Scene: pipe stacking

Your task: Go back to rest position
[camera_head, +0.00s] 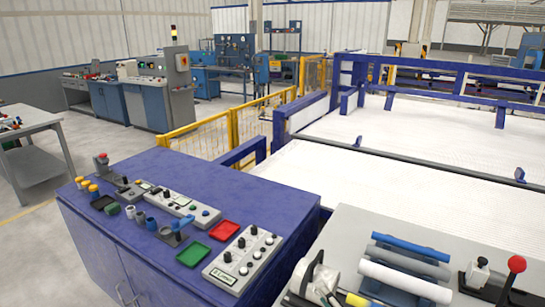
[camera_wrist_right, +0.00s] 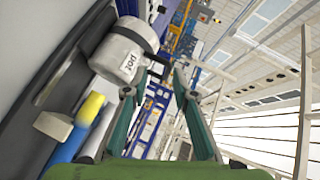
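Several pipes lie on the grey worktop (camera_head: 360,222) at the lower right of the head view: a blue pipe (camera_head: 411,248), a grey pipe (camera_head: 420,268), a white pipe (camera_head: 405,283) and a yellow pipe (camera_head: 358,300) at the bottom edge. In the right wrist view my right gripper (camera_wrist_right: 155,82) has its two green fingers spread apart with nothing between them. A yellow piece (camera_wrist_right: 89,108) and a blue piece (camera_wrist_right: 68,144) show left of the fingers, apart from them. My left gripper is not in view.
A white and dark cylindrical part (camera_head: 318,280) is left of the pipes; whether it is mine is unclear.

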